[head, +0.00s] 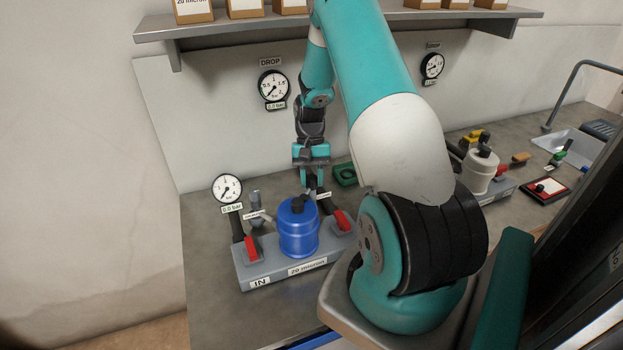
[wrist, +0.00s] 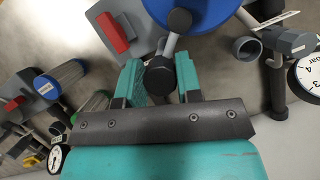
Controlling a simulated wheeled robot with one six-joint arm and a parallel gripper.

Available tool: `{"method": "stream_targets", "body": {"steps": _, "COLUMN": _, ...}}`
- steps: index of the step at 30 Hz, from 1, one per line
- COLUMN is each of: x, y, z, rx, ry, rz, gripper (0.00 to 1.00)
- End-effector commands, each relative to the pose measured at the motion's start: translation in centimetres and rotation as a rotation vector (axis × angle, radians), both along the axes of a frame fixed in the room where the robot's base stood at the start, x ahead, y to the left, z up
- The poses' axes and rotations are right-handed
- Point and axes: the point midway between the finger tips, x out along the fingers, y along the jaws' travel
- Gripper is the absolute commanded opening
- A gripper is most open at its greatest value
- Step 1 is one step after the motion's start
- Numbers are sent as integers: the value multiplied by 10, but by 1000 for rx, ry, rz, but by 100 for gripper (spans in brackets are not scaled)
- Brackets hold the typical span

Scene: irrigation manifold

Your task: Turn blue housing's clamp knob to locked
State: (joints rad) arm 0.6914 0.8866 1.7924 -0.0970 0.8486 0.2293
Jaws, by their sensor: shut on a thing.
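The blue housing (head: 299,238) stands upright on a grey manifold block marked "20 micron" (head: 308,271). In the wrist view the blue housing (wrist: 208,10) is at the top edge, partly cut off. A grey rod (wrist: 172,42) runs from a black part over it to the black clamp knob (wrist: 160,76). My gripper (wrist: 160,82) is shut on this knob, with one teal finger on each side. In the head view my gripper (head: 313,182) points down just behind the housing, and the gripped knob is mostly hidden there.
Red valve handles (head: 250,247) and (head: 342,220) flank the housing. A gauge (head: 227,188) stands at its left and a grey pipe stub (head: 256,207) behind it. The front left bench is clear.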

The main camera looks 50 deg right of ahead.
Motion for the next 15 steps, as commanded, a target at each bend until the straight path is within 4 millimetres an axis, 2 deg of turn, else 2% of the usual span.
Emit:
{"method": "stream_targets", "body": {"steps": 13, "x": 1, "y": -1, "z": 1, "rx": -3, "ry": -5, "rz": 12, "gripper": 9}}
{"method": "stream_targets", "body": {"steps": 14, "x": 1, "y": -1, "z": 1, "rx": -3, "ry": -5, "rz": 12, "gripper": 35}}
{"method": "stream_targets", "body": {"steps": 15, "x": 1, "y": -1, "z": 1, "rx": -3, "ry": -5, "rz": 12, "gripper": 44}}
